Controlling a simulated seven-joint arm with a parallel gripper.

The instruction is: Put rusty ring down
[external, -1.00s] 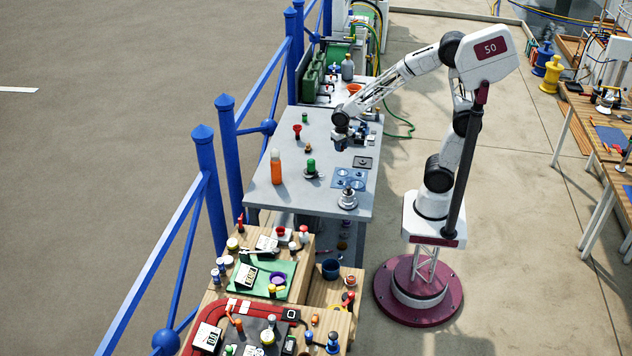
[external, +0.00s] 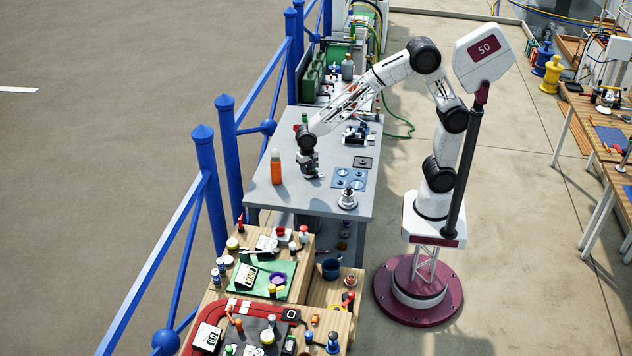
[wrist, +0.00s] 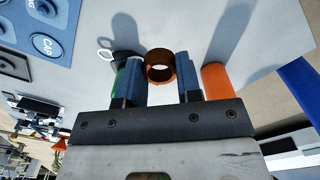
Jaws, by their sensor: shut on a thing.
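The rusty ring (wrist: 161,55) is a brown, open-centred band between the two blue fingers of my gripper (wrist: 160,77) in the wrist view. My gripper is shut on it. In the external view my gripper (external: 312,172) is low over the grey table (external: 262,198), just right of the orange bottle. The ring is too small or hidden to make out there. I cannot tell whether the ring touches the table.
The orange bottle (external: 276,167) stands close left of my gripper. A green item (wrist: 118,82) shows beside a finger. A blue labelled mat (external: 350,178), a dark plate (external: 362,162) and a silver flanged part (external: 348,199) lie right. The table's front left is clear.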

